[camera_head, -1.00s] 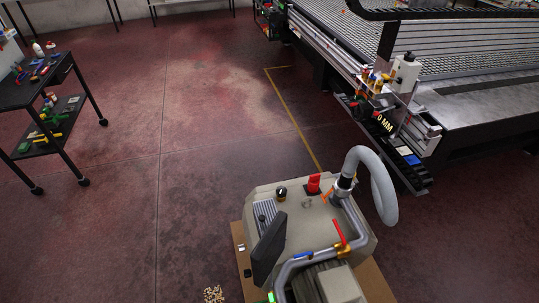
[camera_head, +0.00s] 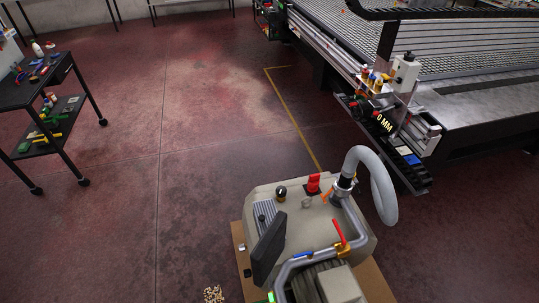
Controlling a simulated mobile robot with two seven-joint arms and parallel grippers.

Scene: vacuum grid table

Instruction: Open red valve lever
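The red valve lever (camera_head: 339,233) is on a brass-coloured valve body (camera_head: 343,250) on the bent grey pipe (camera_head: 357,224) of the beige vacuum unit (camera_head: 267,198), at the bottom centre. The lever slants up and left from the valve body, seemingly across the lower pipe run. I cannot tell its exact angle to the pipe. A blue lever (camera_head: 303,254) sits farther left on the same pipe. An orange lever or handle (camera_head: 326,196) is near the base of the hose. Neither of my grippers is in view, and nothing touches the red lever.
A thick grey hose (camera_head: 384,192) arches over the unit's right side. A red switch (camera_head: 313,183) and a black screen (camera_head: 268,249) are on the unit. A large grid table (camera_head: 490,110) stands at the upper right, a dark cart (camera_head: 58,80) at the left. The floor between is clear.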

